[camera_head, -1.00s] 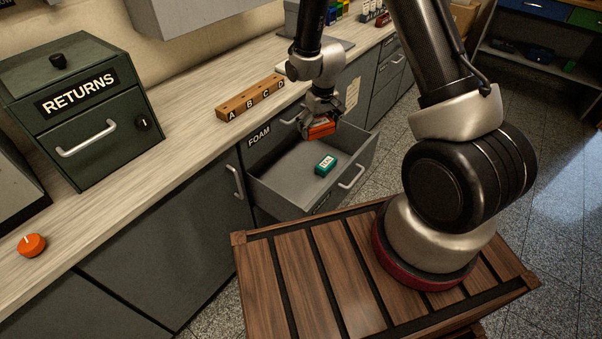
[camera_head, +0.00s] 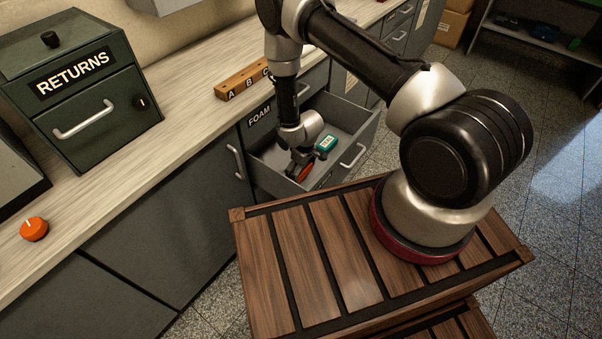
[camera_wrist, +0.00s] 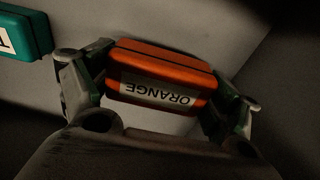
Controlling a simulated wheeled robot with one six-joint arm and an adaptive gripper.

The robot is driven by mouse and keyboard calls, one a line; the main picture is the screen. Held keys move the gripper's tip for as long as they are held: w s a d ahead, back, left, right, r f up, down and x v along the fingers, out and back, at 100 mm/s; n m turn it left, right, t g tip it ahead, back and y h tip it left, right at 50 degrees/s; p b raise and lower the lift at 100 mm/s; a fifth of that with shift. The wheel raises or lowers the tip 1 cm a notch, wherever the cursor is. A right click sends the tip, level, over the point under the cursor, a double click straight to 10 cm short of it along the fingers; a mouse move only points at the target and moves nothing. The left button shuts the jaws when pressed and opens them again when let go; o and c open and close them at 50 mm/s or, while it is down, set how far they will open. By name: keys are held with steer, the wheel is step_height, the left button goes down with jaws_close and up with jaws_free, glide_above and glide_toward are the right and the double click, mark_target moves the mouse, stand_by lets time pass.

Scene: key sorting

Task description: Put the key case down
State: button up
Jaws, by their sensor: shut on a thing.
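The orange key case (camera_wrist: 160,68), with a white label reading ORANGE, is between the two fingers of my gripper (camera_wrist: 155,90) in the wrist view. My gripper (camera_head: 299,168) is shut on it, low inside the open drawer (camera_head: 357,150) in the head view. There the orange case (camera_head: 305,171) shows only in part, since my wrist hides the rest. In the wrist view it is close to the grey drawer floor; I cannot tell whether it touches.
A teal case (camera_head: 326,142) lies in the drawer beside the orange one; it also shows in the wrist view (camera_wrist: 24,32). The drawer walls stand close around my gripper.

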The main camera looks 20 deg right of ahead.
mark_target(304, 168)
steer(key=shift+f, duration=1.6)
steer(key=shift+f, duration=0.1)
steer(key=o, duration=0.9)
steer(key=r, duration=0.8)
steer(key=s+d+r, duration=0.1)
steer(key=r, duration=0.3)
steer(key=shift+r, duration=0.15)
